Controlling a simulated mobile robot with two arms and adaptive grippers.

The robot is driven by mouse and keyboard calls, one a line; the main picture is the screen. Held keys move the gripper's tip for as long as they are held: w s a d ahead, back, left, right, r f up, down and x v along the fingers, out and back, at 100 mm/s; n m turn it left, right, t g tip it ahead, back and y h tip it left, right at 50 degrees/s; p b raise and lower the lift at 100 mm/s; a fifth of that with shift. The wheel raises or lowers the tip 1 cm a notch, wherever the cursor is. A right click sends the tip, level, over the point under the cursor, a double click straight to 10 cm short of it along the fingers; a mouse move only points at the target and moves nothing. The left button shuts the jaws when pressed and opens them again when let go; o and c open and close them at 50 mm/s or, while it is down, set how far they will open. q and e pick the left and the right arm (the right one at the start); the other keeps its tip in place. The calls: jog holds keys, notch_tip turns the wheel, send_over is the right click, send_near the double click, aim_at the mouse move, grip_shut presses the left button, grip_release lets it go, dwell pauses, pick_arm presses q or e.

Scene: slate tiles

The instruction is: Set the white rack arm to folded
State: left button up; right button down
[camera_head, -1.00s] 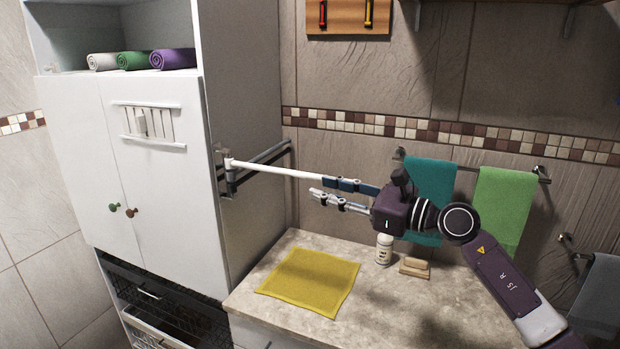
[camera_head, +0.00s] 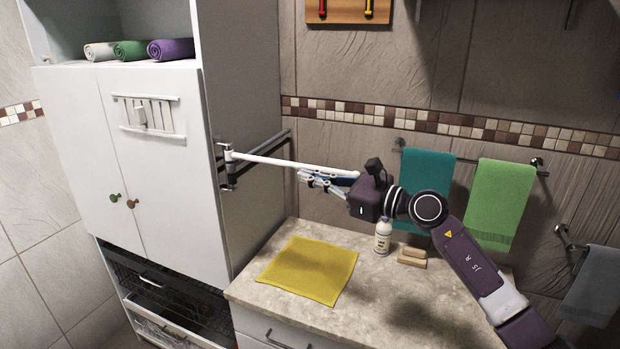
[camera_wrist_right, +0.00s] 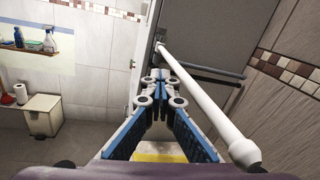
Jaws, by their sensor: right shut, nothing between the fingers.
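The white rack arm (camera_head: 290,163) sticks out to the right from its bracket on the side of the tall cabinet, well away from the cabinet wall. It also shows in the right wrist view (camera_wrist_right: 205,105), running from the bracket to a rounded white end at lower right. My right gripper (camera_head: 301,177) is shut and empty, just below the arm in the head view. In the wrist view its fingertips (camera_wrist_right: 160,86) meet to the left of the arm. I cannot tell whether they touch it. My left gripper is out of view.
Dark rails (camera_head: 262,152) run along the cabinet side behind the arm. Below is a counter (camera_head: 350,310) with a yellow cloth (camera_head: 308,270), a white bottle (camera_head: 383,238) and a tan block (camera_head: 412,257). Teal (camera_head: 425,175) and green towels (camera_head: 500,200) hang at the right.

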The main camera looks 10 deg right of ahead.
dwell(0.3)
jog(key=c, duration=2)
grip_release()
jog(key=shift+o, duration=0.2)
jog(key=shift+d, duration=0.1)
jog(key=v, duration=1.2)
